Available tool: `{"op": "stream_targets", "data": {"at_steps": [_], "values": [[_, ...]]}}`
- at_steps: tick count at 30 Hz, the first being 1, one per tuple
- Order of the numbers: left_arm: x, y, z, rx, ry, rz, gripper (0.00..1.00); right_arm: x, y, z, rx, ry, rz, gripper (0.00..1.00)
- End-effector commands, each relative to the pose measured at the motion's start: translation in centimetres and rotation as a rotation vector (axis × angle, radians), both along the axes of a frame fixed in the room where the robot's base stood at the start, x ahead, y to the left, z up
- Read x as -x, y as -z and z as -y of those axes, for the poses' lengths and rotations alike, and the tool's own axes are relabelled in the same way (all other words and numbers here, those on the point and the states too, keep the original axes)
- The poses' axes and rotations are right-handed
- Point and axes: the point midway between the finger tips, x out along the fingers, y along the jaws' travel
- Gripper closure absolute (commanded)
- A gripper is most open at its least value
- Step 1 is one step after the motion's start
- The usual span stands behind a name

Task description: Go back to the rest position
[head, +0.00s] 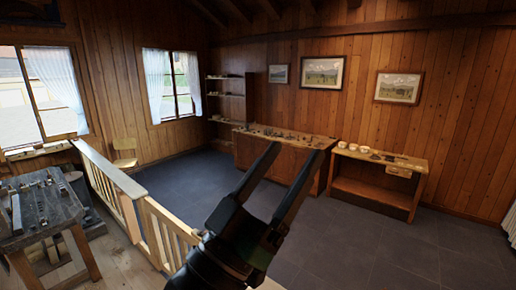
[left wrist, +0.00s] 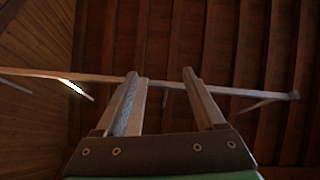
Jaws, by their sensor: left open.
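My left gripper (head: 294,166) is raised in the middle of the head view, its two dark fingers spread apart with nothing between them. In the left wrist view the same gripper (left wrist: 162,76) points up toward the dark wooden ceiling, and its fingers are apart and empty. My right gripper shows in neither view. No spool can be made out for certain at this distance.
A wooden railing (head: 133,192) runs close by on the left, beside a workbench (head: 48,207) with tools. A long cabinet (head: 262,155) and a low table (head: 375,181) stand along the far wall. The dark tiled floor (head: 390,250) at right is clear.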

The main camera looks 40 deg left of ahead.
Motion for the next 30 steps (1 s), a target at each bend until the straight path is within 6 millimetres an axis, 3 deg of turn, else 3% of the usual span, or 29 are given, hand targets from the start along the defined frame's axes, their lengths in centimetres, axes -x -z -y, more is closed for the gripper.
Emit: {"op": "stream_targets", "data": {"at_steps": [1, 3, 6, 13, 17, 30], "values": [[2.7, -2.3, 0.8, -0.03, -0.007, 0.085, 0.29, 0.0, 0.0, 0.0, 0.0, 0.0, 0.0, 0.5], [5.5, -4.2, 1.3, -0.06, -0.02, 0.165, 0.29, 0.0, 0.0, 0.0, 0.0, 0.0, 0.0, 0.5], [7.3, -5.3, 1.6, -0.079, -0.032, 0.217, 0.29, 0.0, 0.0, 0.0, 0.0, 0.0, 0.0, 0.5], [7.5, -5.4, 1.6, -0.081, -0.034, 0.222, 0.29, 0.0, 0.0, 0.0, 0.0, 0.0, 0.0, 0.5], [7.4, -7.1, 1.6, -0.08, -0.034, 0.221, 0.29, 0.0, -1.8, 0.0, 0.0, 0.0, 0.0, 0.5], [7.4, -6.6, 1.6, -0.08, -0.034, 0.219, 0.29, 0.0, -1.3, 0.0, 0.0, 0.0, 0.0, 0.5]]}}
